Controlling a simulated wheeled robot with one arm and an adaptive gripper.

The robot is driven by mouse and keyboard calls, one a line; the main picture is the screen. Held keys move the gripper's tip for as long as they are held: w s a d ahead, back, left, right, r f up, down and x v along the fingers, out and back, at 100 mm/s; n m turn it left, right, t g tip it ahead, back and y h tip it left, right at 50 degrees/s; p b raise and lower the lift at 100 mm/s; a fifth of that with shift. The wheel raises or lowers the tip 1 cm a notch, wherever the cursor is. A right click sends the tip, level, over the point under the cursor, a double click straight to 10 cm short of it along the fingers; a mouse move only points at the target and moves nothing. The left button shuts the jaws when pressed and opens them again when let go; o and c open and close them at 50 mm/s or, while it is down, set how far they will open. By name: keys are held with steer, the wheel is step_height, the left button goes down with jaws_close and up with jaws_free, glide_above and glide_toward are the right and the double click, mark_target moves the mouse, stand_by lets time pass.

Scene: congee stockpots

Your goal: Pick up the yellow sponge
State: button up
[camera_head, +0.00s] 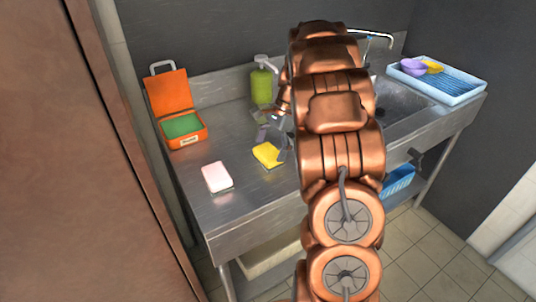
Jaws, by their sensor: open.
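The yellow sponge (266,155) lies on the steel counter (225,140), left of my copper-coloured arm. My gripper (272,146) is open at the sponge, with one grey finger showing at its far left side and the other at its right side. Part of the gripper and wrist is hidden behind my arm. I cannot tell whether the fingers touch the sponge.
A pink sponge (216,177) lies to the left, nearer the counter's front edge. An open orange box (186,138) with a green inside stands at the left. A green pump bottle (262,84) stands at the back. The sink (400,102) and a blue-white tray (460,95) are at the right.

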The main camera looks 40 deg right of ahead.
steer(key=shift+x, duration=0.85)
steer(key=shift+c, duration=0.3)
steer(key=c, duration=0.5)
steer(key=shift+r, duration=0.15)
steer(key=shift+c, duration=0.2)
